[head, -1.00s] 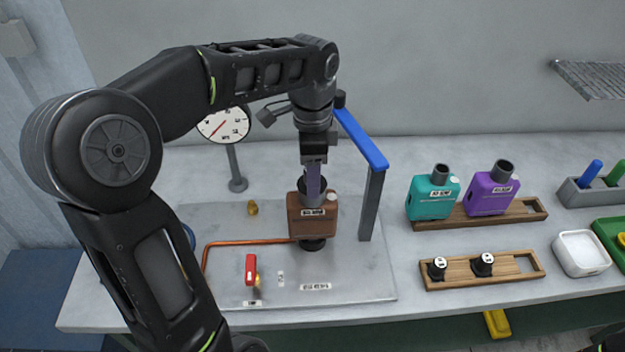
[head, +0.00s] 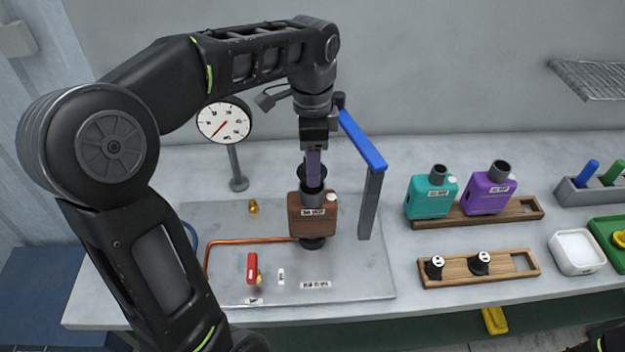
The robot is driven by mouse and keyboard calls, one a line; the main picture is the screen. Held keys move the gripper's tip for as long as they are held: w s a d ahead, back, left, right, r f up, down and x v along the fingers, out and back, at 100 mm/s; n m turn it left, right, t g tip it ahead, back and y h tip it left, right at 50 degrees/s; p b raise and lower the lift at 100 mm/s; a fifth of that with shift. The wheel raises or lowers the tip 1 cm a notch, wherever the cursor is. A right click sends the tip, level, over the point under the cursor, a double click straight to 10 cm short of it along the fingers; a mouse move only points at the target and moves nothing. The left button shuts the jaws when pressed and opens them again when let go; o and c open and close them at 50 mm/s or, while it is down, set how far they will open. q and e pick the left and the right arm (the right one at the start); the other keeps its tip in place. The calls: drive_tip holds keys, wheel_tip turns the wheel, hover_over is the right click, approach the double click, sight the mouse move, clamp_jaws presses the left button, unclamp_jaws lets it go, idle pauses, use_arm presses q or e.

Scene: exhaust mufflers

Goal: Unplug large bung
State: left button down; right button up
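The brown muffler (head: 312,218) stands upright on the grey test plate, its dark neck (head: 311,198) pointing up. My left gripper (head: 314,178) is directly above the neck, pointing down. Its fingers are closed on the large black bung (head: 321,172), which flares wide at the top. The bung sits higher than the neck. Whether its lower tip is fully clear of the neck is hard to tell. My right gripper is out of view.
A gauge (head: 224,122), red-handled valve (head: 252,268) and copper pipe (head: 250,241) surround the muffler. A blue-topped arm (head: 362,140) stands close right. Teal (head: 431,197) and purple (head: 488,192) mufflers stand on a wooden rack. A bung rack (head: 460,271) holds two black bungs and has an empty slot.

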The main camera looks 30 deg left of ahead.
use_arm(q)
drive_tip(key=shift+r, duration=1.15)
